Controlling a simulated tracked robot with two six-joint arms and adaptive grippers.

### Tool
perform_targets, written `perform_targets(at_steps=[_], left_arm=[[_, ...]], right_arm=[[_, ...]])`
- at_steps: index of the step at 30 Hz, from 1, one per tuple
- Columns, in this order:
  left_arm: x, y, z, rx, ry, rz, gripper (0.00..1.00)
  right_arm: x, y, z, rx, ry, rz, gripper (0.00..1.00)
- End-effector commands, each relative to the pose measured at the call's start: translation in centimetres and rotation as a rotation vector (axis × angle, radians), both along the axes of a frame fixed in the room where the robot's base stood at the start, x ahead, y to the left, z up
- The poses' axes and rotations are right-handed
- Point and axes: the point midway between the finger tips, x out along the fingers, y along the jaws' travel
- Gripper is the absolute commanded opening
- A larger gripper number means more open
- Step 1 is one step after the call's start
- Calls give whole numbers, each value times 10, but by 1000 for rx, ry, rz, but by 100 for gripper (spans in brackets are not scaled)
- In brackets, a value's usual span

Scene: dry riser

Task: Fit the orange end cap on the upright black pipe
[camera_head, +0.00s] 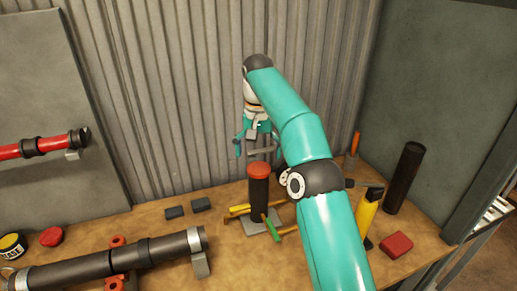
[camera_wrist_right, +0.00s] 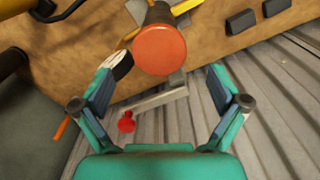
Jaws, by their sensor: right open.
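The orange end cap (camera_head: 259,170) is on top of the upright black pipe (camera_head: 258,200), which stands on a grey base plate on the bench. The cap looks level; whether it is fully seated I cannot tell. In the right wrist view the round cap face (camera_wrist_right: 159,50) covers most of the pipe. My right gripper (camera_head: 258,151) is open and empty, above and behind the cap, apart from it. In the right wrist view its two fingers (camera_wrist_right: 160,88) are spread wide, with the cap beyond them. My left gripper is not in view.
A taller dark cylinder (camera_head: 404,178), a yellow-bodied tool (camera_head: 367,214) and a red block (camera_head: 397,245) stand to the right. A long dark pipe (camera_head: 120,262) lies front left. Two small dark blocks (camera_head: 187,208) lie behind it. A corrugated wall (camera_head: 180,100) closes the back.

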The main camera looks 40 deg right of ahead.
Motion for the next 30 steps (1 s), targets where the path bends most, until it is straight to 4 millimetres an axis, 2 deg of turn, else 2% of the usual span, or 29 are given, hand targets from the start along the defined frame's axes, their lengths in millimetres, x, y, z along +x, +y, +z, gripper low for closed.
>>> perform_targets(at_steps=[11, 30], left_arm=[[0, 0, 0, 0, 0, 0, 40], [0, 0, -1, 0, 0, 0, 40]], right_arm=[[-1, 1, 14, 1, -1, 0, 98], [-2, 1, 14, 1, -1, 0, 98]])
